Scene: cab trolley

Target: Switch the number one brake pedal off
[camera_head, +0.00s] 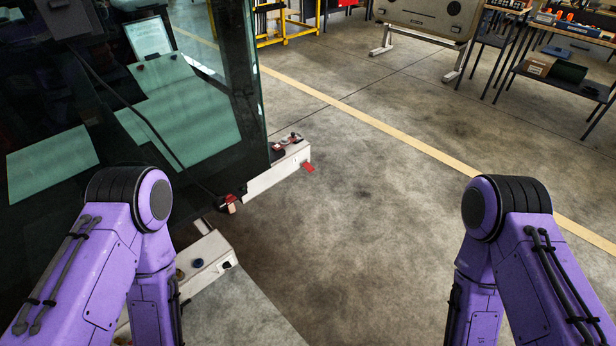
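A glass-sided cab (150,110) on a trolley stands at the left. A white trolley beam (276,178) sticks out at its far corner, with a small red pedal (308,167) at its end. A nearer white beam (206,262) lies beside my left arm. A small red and pale part (230,204) shows by the cab's lower corner; I cannot tell if it is a pedal. No number is readable, so I cannot tell which pedal is number one. Both my purple arms show at the bottom, but neither gripper is in view.
The concrete floor (360,230) in front and to the right of the cab is clear, crossed by a yellow line (390,130). Shelves (565,75) with boxes stand at the upper right. A grey panel on a stand (430,15) and a yellow frame (285,30) are at the back.

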